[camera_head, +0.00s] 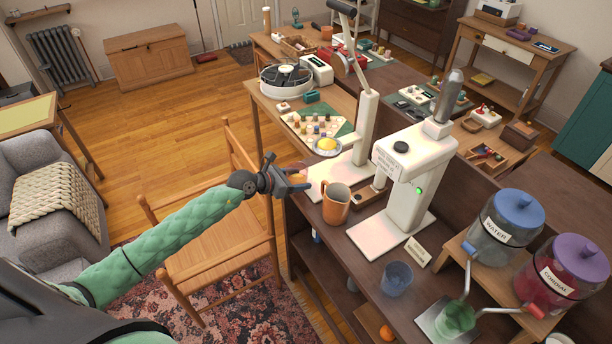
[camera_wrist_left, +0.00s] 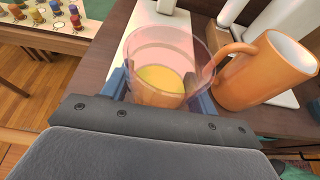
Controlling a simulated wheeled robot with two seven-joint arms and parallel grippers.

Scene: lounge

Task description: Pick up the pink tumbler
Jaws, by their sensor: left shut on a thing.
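The pink tumbler (camera_wrist_left: 165,50) is a clear, pink-tinted cup in the left wrist view. It sits between the two blue fingers of my left gripper (camera_wrist_left: 160,95), which is shut on it. Its lower part looks yellow-orange; I cannot tell if that is its contents or something behind. In the head view my left gripper (camera_head: 293,182) is at the left edge of the dark counter, and the tumbler is hard to make out there. I cannot tell whether its base touches the counter. My right gripper is not in view.
An orange mug (camera_head: 336,203) stands close to the right of my left gripper; it also shows in the left wrist view (camera_wrist_left: 262,75). White machines (camera_head: 408,180) stand behind it. A blue tumbler (camera_head: 397,279) and drink dispensers (camera_head: 506,228) are further right. A wooden chair (camera_head: 215,240) is below my arm.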

